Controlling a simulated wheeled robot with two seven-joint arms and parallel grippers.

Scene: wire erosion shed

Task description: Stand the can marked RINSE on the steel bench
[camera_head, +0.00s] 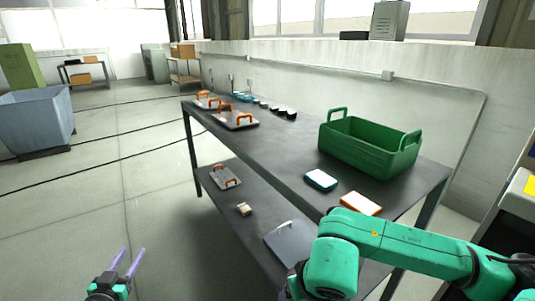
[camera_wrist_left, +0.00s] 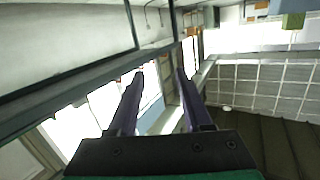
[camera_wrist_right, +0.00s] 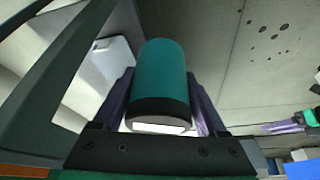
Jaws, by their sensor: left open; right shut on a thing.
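My right gripper (camera_wrist_right: 160,108) is shut on a teal can (camera_wrist_right: 162,72) with a black band and a white patch at its near end. No marking can be read on it. The can and the right fingers do not show in the head view, where my green right arm crosses the lower right. The dark steel bench (camera_head: 270,142) runs through the middle of the head view, with a lower shelf. My left gripper (camera_head: 130,263) is open and empty over the floor, left of the bench. Its spread fingers also show in the left wrist view (camera_wrist_left: 160,90).
The lower shelf holds a grey plate (camera_head: 290,240). Bare top lies left of the basket.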

